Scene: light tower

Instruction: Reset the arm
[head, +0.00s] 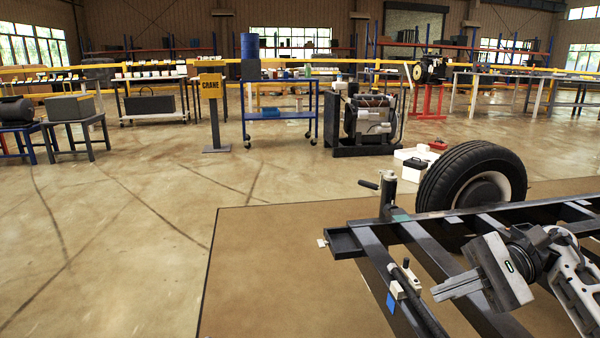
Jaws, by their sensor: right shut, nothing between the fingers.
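My right gripper (458,287) is at the lower right of the head view, a grey block with its fingers pointing left. Its fingers are together with nothing between them. It hangs over the dark metal trailer frame (412,238), and I cannot tell the exact height between them. My right arm comes in from the right edge. My left gripper and left arm are not in view.
A brown mat (270,262) lies underneath. The floor at left is clear.

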